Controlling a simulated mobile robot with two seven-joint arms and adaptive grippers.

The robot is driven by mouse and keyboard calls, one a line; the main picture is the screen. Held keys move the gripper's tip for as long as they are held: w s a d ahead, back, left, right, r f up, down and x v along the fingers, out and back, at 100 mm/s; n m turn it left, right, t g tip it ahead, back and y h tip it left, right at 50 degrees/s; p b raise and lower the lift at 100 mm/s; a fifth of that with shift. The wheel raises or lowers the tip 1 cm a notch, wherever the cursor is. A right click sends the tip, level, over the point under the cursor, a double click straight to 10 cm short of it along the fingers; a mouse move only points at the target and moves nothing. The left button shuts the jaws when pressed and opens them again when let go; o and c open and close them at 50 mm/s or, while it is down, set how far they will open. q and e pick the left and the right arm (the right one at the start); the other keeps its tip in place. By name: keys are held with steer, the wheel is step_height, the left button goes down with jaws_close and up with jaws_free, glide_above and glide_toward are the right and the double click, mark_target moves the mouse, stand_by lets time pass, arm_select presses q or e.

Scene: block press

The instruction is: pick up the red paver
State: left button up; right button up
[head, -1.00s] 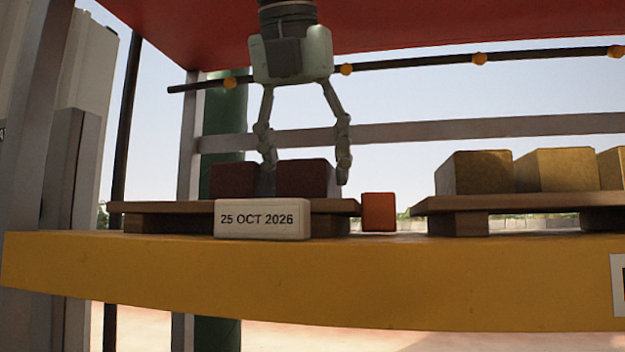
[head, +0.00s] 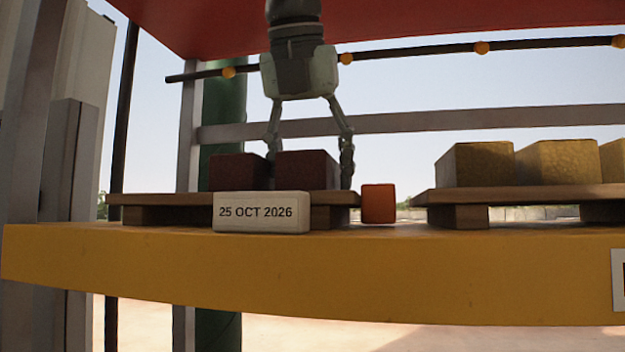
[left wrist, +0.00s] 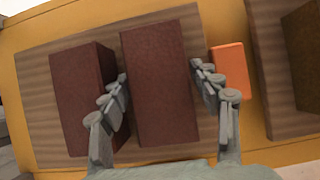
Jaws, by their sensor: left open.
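Two dark red pavers lie side by side on the left wooden pallet (head: 160,199). The left red paver (head: 237,171) stands a small gap from the right red paver (head: 306,170). My left gripper (head: 309,166) reaches down from above, open, with one finger on each side of the right red paver. In the left wrist view my left gripper (left wrist: 160,73) straddles this right paver (left wrist: 158,85). One finger is in the gap between the pavers, and its tip is partly hidden in the head view. Whether the fingers touch the paver I cannot tell. My right gripper is not in view.
An orange block (head: 378,203) stands close to the right of the left pallet. A white block reading 25 OCT 2026 (head: 261,212) stands in front. Yellow blocks (head: 478,164) sit on the right pallet (head: 425,196). All rest on a yellow beam (head: 320,270). A red panel (head: 400,20) is overhead.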

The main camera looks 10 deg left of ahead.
arm_select(q)
steer(key=shift+c, duration=0.6)
jaws_close()
